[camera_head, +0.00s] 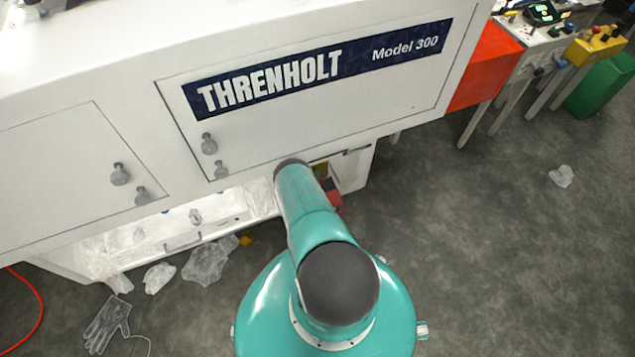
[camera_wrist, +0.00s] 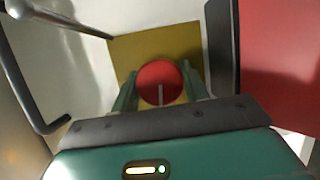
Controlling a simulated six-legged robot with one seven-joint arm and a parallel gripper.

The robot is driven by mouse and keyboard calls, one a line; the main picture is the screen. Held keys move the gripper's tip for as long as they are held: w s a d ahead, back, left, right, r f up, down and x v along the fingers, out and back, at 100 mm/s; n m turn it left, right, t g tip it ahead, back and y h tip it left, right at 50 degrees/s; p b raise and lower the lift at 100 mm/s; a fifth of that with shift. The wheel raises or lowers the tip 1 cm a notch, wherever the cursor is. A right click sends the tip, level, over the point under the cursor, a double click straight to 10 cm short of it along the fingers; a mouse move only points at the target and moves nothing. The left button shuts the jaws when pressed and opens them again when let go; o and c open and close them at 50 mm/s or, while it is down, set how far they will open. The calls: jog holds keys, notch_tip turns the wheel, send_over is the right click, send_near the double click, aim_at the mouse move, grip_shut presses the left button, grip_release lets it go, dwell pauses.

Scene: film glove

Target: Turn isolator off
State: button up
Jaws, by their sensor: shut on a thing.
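The isolator's round red knob (camera_wrist: 160,82) sits on a yellow plate (camera_wrist: 128,50) in the wrist view. A pale mark on the knob points toward the lower edge of the picture. My gripper (camera_wrist: 160,76) has its green fingers on both sides of the knob and is shut on it. In the head view, my arm covers the knob and gripper; only a sliver of the yellow plate (camera_head: 320,170) shows beside the arm, low on the white THRENHOLT machine (camera_head: 290,115).
A red panel (camera_wrist: 285,60) with a dark edge stands close to the right of my gripper. A grey bent handle (camera_wrist: 35,85) is at left. Clear plastic film (camera_head: 208,262) and a glove (camera_head: 107,323) lie on the floor. The floor at right is mostly free.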

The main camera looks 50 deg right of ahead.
jog(key=shift+n, duration=0.5)
jog(key=shift+w, duration=0.1)
jog(key=o, duration=1)
jog(key=shift+c, duration=0.2)
jog(key=shift+a, duration=0.1)
